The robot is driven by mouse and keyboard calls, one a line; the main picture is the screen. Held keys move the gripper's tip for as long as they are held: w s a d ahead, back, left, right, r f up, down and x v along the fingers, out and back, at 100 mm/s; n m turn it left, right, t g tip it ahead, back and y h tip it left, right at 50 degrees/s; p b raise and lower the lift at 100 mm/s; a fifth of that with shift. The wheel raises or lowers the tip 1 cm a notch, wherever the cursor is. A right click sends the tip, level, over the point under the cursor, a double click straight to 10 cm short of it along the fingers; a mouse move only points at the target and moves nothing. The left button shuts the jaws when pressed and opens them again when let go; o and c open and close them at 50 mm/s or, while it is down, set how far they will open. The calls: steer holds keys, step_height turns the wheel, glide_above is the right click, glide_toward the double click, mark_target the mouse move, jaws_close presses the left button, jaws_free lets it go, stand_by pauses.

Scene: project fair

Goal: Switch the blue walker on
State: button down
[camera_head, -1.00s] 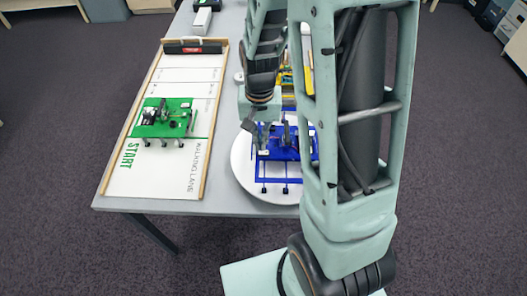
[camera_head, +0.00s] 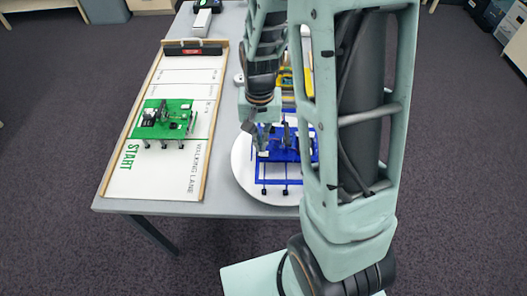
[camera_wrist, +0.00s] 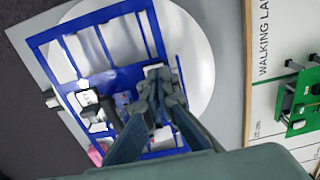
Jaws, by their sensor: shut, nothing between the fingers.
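The blue walker (camera_head: 283,150), an open blue frame on small dark feet, stands on a round white disc (camera_head: 243,172) at the right of the table. My gripper (camera_head: 265,142) is over the walker's left part, its fingers shut and empty. In the wrist view the fingertips (camera_wrist: 160,84) come together over the blue frame (camera_wrist: 102,14), close to small white and grey parts mounted on it. I cannot tell whether the fingertips touch the walker. The switch itself cannot be made out; my fingers and arm hide part of the walker.
A green walker (camera_head: 165,120) stands on the white walking lane board (camera_head: 180,178), left of the disc. A dark block with a red label (camera_head: 193,48) lies at the board's far end. Yellow tools (camera_head: 308,70) lie behind my arm. The table's front edge (camera_head: 170,207) is close.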

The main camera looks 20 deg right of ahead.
steer(key=shift+f+b, duration=0.85)
steer(key=shift+f, duration=0.2)
stand_by(0.6)
steer(key=shift+r+p, duration=2.75)
steer(key=shift+r, duration=0.75)
